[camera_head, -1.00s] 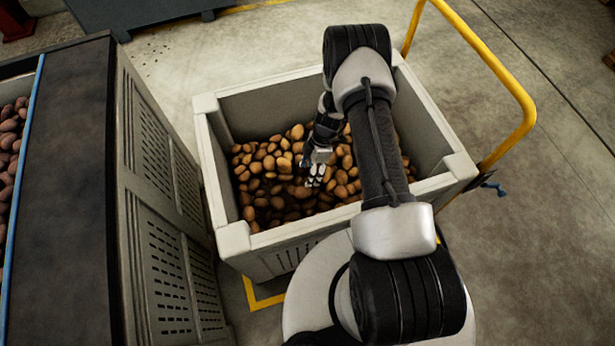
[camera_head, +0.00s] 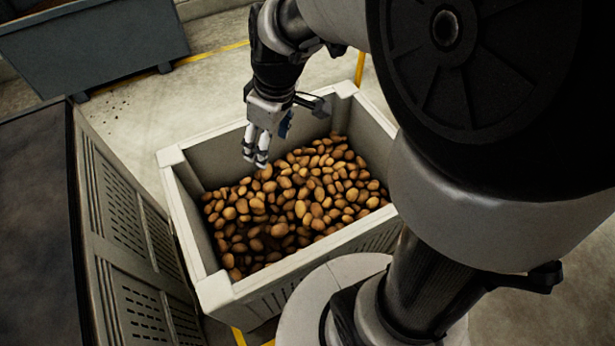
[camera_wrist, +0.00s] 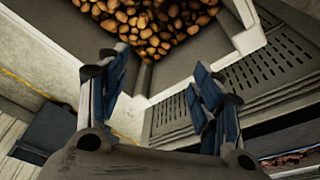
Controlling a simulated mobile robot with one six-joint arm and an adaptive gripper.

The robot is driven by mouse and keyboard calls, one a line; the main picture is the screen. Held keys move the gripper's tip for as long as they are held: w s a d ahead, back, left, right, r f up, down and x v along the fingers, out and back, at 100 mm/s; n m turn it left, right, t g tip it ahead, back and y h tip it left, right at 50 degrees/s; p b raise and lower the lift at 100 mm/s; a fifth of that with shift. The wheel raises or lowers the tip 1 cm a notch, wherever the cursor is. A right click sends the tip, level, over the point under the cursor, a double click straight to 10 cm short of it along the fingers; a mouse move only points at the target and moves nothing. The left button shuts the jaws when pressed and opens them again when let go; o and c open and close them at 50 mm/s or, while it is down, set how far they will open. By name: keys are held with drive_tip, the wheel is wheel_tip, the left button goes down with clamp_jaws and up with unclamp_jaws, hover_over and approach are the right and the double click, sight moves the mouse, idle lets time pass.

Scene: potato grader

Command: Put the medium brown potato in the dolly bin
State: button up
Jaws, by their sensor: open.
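The dolly bin (camera_head: 229,290) is a pale grey crate in the middle of the head view, holding a heap of brown potatoes (camera_head: 290,207). The bin's corner (camera_wrist: 247,40) and the potatoes (camera_wrist: 150,22) also show at the top of the wrist view. I cannot tell a particular medium brown potato apart in the heap. My gripper (camera_head: 255,160) hangs above the far left part of the bin, fingers down. In the wrist view my gripper (camera_wrist: 160,95) has its two blue-padded fingers apart with nothing between them.
A grey slatted crate (camera_head: 125,235) stands close along the bin's left side. A blue-grey container (camera_head: 95,45) is at the back left. Yellow lines mark the concrete floor (camera_head: 140,115). Reddish potatoes (camera_wrist: 295,158) show at the lower right of the wrist view.

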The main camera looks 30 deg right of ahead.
drive_tip(key=s+r+m+t, duration=0.1)
drive_tip(key=s+r+m, duration=0.1)
drive_tip(key=s, duration=0.3)
drive_tip(key=s+r+m+h, duration=0.1)
drive_tip(key=s+r+m, duration=0.1)
drive_tip(key=s, duration=0.4)
drive_tip(key=s+r+m+t, duration=0.1)
drive_tip(key=s+r+m, duration=0.2)
drive_tip(key=s, duration=0.3)
drive_tip(key=shift+r+t, duration=0.25)
drive_tip(key=shift+t, duration=0.05)
